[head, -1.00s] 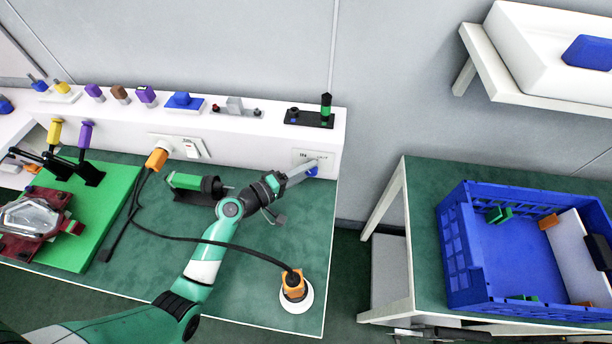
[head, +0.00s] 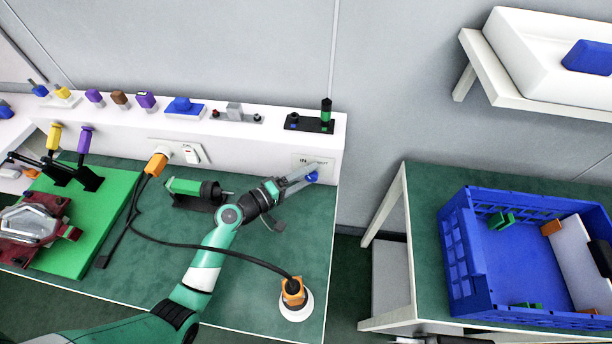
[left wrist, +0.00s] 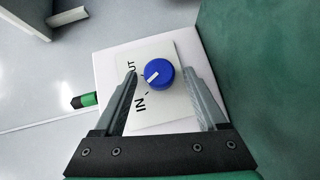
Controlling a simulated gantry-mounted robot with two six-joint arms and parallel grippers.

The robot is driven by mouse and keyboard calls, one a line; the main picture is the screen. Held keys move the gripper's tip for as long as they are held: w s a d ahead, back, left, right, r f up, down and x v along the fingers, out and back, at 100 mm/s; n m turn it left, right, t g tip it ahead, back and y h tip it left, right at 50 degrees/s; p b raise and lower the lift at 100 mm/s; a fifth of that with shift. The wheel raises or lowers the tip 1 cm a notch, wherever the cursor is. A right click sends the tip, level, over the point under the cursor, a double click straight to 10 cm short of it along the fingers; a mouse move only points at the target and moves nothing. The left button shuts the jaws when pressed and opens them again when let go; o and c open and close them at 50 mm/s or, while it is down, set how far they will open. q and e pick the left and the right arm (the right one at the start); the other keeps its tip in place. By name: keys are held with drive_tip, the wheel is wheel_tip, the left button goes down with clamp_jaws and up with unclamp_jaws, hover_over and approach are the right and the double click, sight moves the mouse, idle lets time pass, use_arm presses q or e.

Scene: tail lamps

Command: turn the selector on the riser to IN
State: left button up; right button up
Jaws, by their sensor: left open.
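In the left wrist view the pointer aims left, seemingly between the two words. My left gripper (head: 303,177) is open at the plate. Its fingers (left wrist: 160,73) stand on either side of the knob, with gaps visible. In the head view they partly cover the plate.
A green-and-black device (head: 326,116) stands on the riser above the selector. A green cylinder fixture (head: 185,187) lies on the bench beside my left arm. A cable runs to an orange plug (head: 293,292). A blue crate (head: 470,270) is on the right table.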

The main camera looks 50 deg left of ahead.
use_arm(q)
drive_tip(key=s+p, duration=0.1)
drive_tip(key=s, duration=0.2)
drive_tip(key=s+r, duration=0.1)
drive_tip(key=s, duration=0.3)
drive_tip(key=s+a+p, duration=0.1)
drive_tip(key=s, duration=0.3)
drive_tip(key=shift+s+a+r+p, duration=0.1)
drive_tip(key=shift+s+r+p, duration=0.1)
drive_tip(key=shift+s+p, duration=0.1)
drive_tip(key=shift+w, duration=0.1)
